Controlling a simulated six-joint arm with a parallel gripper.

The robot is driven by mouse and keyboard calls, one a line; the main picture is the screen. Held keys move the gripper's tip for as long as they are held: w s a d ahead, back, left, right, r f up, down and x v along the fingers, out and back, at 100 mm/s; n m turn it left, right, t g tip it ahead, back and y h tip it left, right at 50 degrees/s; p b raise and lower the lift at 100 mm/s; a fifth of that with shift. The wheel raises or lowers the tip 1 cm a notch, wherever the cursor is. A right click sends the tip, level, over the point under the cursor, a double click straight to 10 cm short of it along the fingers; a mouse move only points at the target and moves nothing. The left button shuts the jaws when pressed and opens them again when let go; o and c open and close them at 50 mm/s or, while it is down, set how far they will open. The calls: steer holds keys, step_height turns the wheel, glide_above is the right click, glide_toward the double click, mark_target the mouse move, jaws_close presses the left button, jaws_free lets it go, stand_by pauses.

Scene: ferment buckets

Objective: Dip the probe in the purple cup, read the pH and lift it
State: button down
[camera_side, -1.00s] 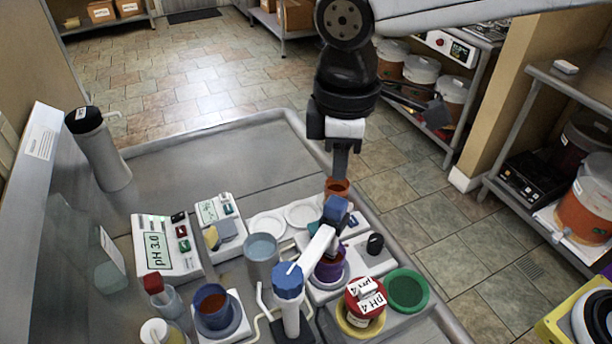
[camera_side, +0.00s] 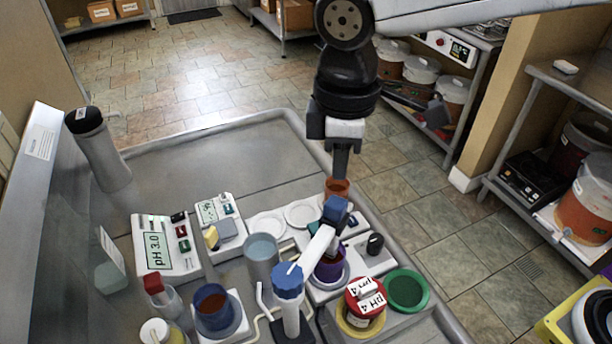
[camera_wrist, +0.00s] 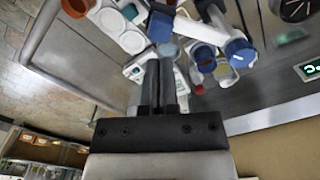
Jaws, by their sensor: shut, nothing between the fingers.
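The purple cup (camera_side: 329,270) stands on a white device below a white swing arm (camera_side: 318,245). The arm runs from a blue-capped post (camera_side: 288,282) to a blue head (camera_side: 335,209) above the cup. The head and arm hide part of the cup, and I cannot tell how deep any probe tip sits. The meter (camera_side: 153,249) reads pH 3.0. My gripper (camera_side: 341,172) points down, shut and empty, just behind the blue head, near an orange cup (camera_side: 337,187). In the wrist view my fingers (camera_wrist: 158,75) are together, with the blue head (camera_wrist: 160,28) beyond them.
A tall flask (camera_side: 102,155) stands at the left. The back of the steel table (camera_side: 230,155) is clear.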

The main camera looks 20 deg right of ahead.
mark_target(336, 202)
stand_by(0.3)
steer(key=shift+c, duration=1.6)
jaws_free()
steer(key=shift+m, duration=0.3)
steer(key=m, duration=0.4)
steer(key=shift+r, duration=0.3)
steer(key=shift+f, duration=0.1)
steer(key=shift+f, duration=3.85)
jaws_close()
steer(key=shift+r, duration=0.1)
